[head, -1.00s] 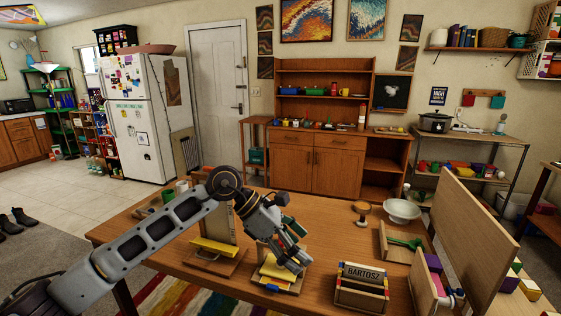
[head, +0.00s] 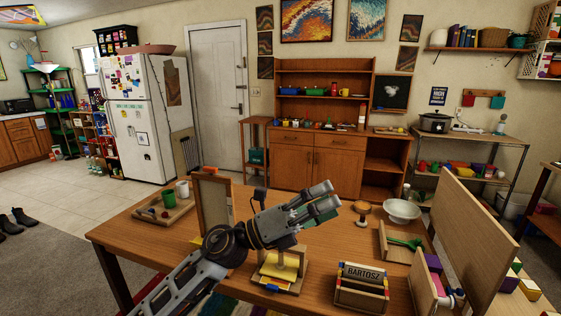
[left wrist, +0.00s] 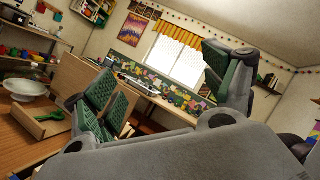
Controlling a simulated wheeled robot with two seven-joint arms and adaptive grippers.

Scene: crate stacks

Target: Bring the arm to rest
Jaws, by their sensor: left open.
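My left arm reaches in from the bottom of the head view. My left gripper (head: 322,204) is open and empty, raised above the wooden table (head: 130,232) and pointing to the right. Its green-padded fingers also show spread apart in the left wrist view (left wrist: 165,90), with nothing between them. A wooden stand with yellow paper (head: 278,272) sits on the table below the gripper. My right gripper is not in view.
A "BARTOSZ" box (head: 361,287) stands at the table's front. A white bowl (head: 401,211) and a tray with a green tool (head: 392,250) are to the right, beside a tall wooden panel (head: 468,235). A tray with cups (head: 165,213) lies at the left.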

